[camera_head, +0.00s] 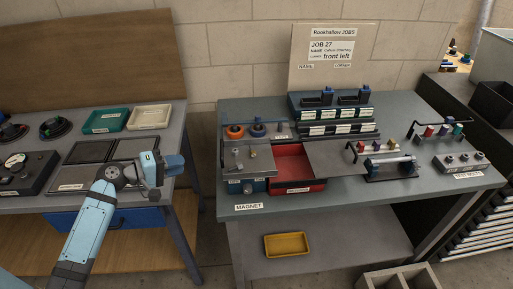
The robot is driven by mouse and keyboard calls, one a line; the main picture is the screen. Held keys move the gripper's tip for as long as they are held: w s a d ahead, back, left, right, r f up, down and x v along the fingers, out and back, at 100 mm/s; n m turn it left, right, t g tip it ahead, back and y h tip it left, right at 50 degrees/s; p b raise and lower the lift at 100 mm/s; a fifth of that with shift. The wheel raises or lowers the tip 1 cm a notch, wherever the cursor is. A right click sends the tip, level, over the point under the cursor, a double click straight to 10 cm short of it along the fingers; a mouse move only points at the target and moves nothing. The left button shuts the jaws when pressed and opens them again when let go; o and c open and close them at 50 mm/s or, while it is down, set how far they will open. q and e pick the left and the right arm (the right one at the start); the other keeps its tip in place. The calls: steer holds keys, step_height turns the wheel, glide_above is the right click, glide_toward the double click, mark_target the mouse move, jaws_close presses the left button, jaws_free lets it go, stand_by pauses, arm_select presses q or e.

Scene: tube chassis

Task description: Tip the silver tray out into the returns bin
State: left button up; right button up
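On the left table, a flat silver-grey tray (72,178) with a label lies near the front edge, and two darker square trays (90,151) lie behind it. Which one is the task's silver tray I cannot tell, as the labels are too small to read. My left gripper (176,163) is above the right edge of this table, pointing right; nothing clear shows in it, and its finger gap cannot be made out. No bin is readably marked returns; a red open bin (291,160) sits on the right table between metal plates. My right gripper is out of view.
A teal tray (106,120) and a cream tray (149,117) stand at the left table's back. A gap separates the tables. The right table carries a block rack (335,128), a clear tube (389,162) and a sign. A yellow tray (286,244) is on its shelf.

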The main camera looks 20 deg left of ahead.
mark_target(222, 146)
arm_select(q)
steer(key=shift+h, duration=0.5)
steer(key=x, duration=0.4)
steer(key=r+p+x, duration=0.1)
steer(key=x, duration=0.4)
steer(key=r+p+x, duration=0.1)
steer(key=x, duration=0.4)
steer(key=shift+w+a+r, duration=0.15)
steer(key=shift+w+r, duration=0.1)
steer(key=shift+w, duration=0.15)
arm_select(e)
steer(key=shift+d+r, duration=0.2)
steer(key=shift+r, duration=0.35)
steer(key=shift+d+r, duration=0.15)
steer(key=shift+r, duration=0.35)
arm_select(q)
jaws_close()
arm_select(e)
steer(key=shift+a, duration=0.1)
